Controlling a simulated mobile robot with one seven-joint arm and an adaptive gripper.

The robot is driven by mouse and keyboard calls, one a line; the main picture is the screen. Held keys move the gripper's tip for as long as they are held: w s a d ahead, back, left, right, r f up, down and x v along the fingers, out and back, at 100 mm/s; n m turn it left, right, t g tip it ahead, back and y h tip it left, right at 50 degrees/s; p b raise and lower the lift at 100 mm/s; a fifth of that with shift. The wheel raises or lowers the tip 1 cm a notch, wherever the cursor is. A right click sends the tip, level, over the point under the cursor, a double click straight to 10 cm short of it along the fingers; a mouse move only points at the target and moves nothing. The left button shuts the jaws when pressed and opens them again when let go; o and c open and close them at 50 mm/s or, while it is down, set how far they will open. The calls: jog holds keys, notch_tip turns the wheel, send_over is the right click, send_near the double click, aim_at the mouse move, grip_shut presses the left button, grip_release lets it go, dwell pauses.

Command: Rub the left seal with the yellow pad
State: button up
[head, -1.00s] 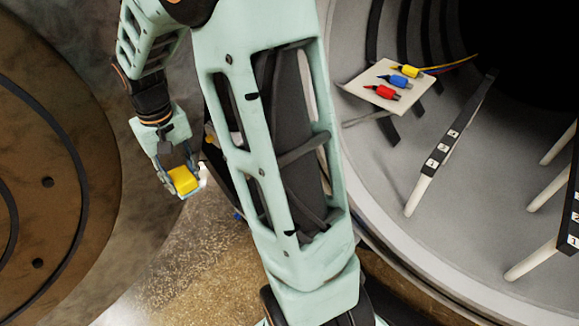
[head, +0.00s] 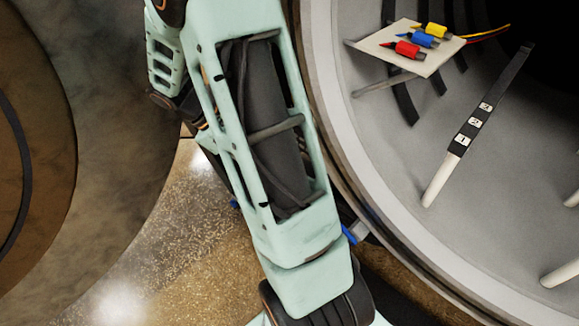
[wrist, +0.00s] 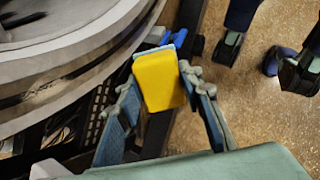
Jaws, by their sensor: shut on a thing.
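My gripper (wrist: 159,80) is shut on the yellow pad (wrist: 158,82) in the wrist view, one finger on each side of it. The pad is a rounded yellow block with a blue edge at its far end. In the head view the gripper and pad are hidden, apparently behind my arm. A dark ring (head: 19,170) runs around the face of the round brown door at the left of the head view. I cannot tell for sure that it is the left seal. The pad shows no contact with the door.
The open grey chamber (head: 400,190) is at the right of the head view. A white plate (head: 387,42) there carries red, blue and yellow connectors. A numbered black-and-white rod (head: 462,140) stands nearby. Speckled floor (head: 190,250) lies between door and chamber.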

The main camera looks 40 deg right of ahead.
jog(key=d+f+n+h+b, duration=0.4)
jog(key=d+f+h+b, duration=0.15)
jog(key=d+b, duration=0.2)
jog(key=n+t+h+b, duration=0.5)
jog(key=t+h+b, duration=0.15)
jog(key=b, duration=0.35)
send_near(317, 131)
jog(key=shift+w+d, duration=0.2)
jog(key=shift+d, duration=1.9)
jog(key=shift+w+d, duration=0.1)
jog(key=shift+d, duration=0.85)
jog(key=shift+r, duration=0.15)
jog(key=w+r+p, duration=0.1)
jog(key=r+p, duration=0.1)
jog(key=r, duration=0.1)
jog(key=shift+w+a, duration=0.15)
jog(key=shift+w, duration=0.2)
jog(key=shift+w+r+p, duration=2)
jog(key=shift+r+p, duration=1.05)
jog(key=shift+r, duration=0.4)
jog(key=shift+s+f+b, duration=0.95)
jog(key=shift+f+b, duration=0.3)
jog(key=shift+f, duration=0.45)
jog(key=shift+s+f+b, duration=0.95)
jog(key=shift+f+b, duration=0.35)
jog(key=shift+f, duration=0.45)
jog(key=shift+s+f+b, duration=1)
jog(key=shift+f+b, duration=0.25)
jog(key=shift+f, duration=0.45)
